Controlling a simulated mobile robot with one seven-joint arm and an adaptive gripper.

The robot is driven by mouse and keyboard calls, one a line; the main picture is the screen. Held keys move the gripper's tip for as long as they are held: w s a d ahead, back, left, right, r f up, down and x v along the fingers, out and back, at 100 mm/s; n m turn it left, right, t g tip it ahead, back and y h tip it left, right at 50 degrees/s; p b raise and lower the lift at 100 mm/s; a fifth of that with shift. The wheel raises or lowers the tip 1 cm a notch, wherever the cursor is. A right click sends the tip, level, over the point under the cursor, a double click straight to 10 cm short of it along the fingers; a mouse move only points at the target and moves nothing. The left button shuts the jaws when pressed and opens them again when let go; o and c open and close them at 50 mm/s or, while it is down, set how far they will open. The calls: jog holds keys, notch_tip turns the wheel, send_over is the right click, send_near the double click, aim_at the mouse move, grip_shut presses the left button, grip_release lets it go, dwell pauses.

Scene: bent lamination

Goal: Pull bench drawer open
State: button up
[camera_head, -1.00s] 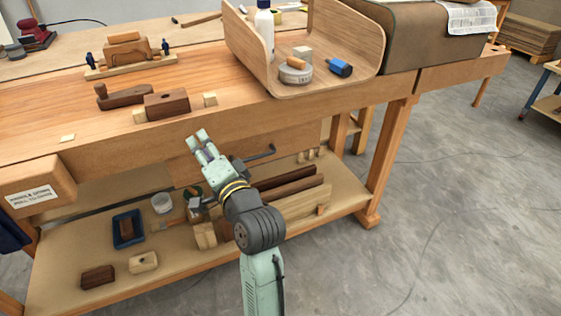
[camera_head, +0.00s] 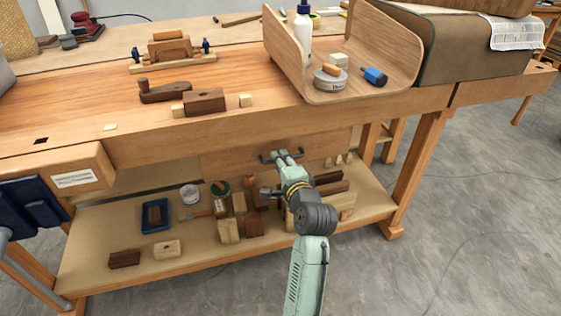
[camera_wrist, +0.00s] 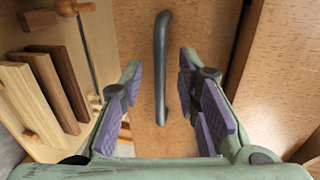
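The bench drawer (camera_head: 232,162) is a plain wooden front below the bench top, and it looks closed. Its dark bar handle (camera_head: 268,158) is partly covered by my gripper (camera_head: 288,155) in the head view. In the wrist view the handle (camera_wrist: 162,65) runs lengthwise up the picture, against the drawer front (camera_wrist: 215,40). My gripper (camera_wrist: 165,105) is open, with a purple-padded finger on either side of the handle's near end. I see gaps between the handle and both pads. I cannot tell how deep the handle sits between them.
The lower shelf (camera_head: 100,225) holds a blue tray (camera_head: 155,216), wood blocks and dark boards (camera_head: 328,180) close to my arm. A bench leg (camera_head: 415,172) stands to the right. A curved plywood piece (camera_head: 385,45) sits on the bench top. Floor is clear at right.

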jog(key=shift+w+a, duration=0.15)
jog(key=shift+w, duration=0.2)
jog(key=shift+c, duration=0.2)
grip_shut()
dwell(0.5)
